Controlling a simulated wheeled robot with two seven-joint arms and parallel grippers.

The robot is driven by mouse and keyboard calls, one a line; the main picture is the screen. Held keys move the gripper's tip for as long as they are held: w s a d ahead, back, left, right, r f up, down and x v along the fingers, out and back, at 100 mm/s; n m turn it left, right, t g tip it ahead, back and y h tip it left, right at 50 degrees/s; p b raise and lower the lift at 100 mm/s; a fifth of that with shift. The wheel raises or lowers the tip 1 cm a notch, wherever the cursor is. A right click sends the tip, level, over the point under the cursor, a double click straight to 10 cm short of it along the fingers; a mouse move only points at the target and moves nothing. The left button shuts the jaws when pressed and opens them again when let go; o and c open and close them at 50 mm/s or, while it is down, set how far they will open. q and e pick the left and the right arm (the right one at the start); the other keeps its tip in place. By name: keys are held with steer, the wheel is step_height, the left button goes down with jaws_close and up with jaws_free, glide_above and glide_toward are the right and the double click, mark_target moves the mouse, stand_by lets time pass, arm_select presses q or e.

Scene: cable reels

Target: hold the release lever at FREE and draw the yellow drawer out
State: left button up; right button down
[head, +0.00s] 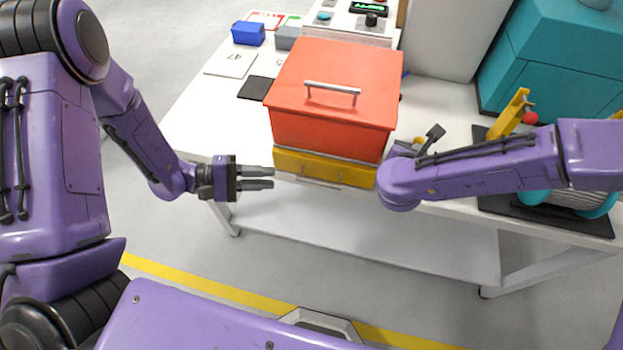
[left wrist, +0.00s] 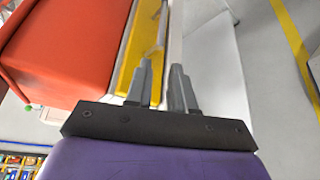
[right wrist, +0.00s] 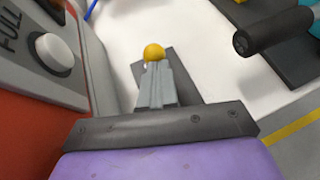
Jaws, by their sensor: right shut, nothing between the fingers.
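The yellow drawer (head: 345,173) sits under a red box with a silver top handle; its front looks about flush with the box. A pale bar handle (head: 309,182) runs along the drawer front. My left gripper (head: 272,178) is open and empty at the drawer's left end; in the left wrist view its fingers (left wrist: 160,75) are spread, with the yellow front beyond them. My right gripper is hidden behind its own arm in the head view. In the right wrist view its fingers (right wrist: 157,88) are shut, just short of or touching a yellow ball knob (right wrist: 154,52), likely the release lever's. No FREE mark shows.
A panel marked FULL with a white knob (right wrist: 55,52) is left of my right fingers. Teal equipment (head: 550,60) and a yellow bracket (head: 512,112) stand at the right. The floor before the table is clear.

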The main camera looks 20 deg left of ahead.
mark_target(312, 180)
arm_select(q)
steer(key=shift+g+h, duration=0.4)
steer(key=shift+g, duration=0.2)
steer(key=x, duration=1.1)
steer(key=shift+s+d+r, duration=0.25)
steer(key=shift+d+r, duration=0.1)
steer(key=shift+r, duration=0.05)
jaws_close()
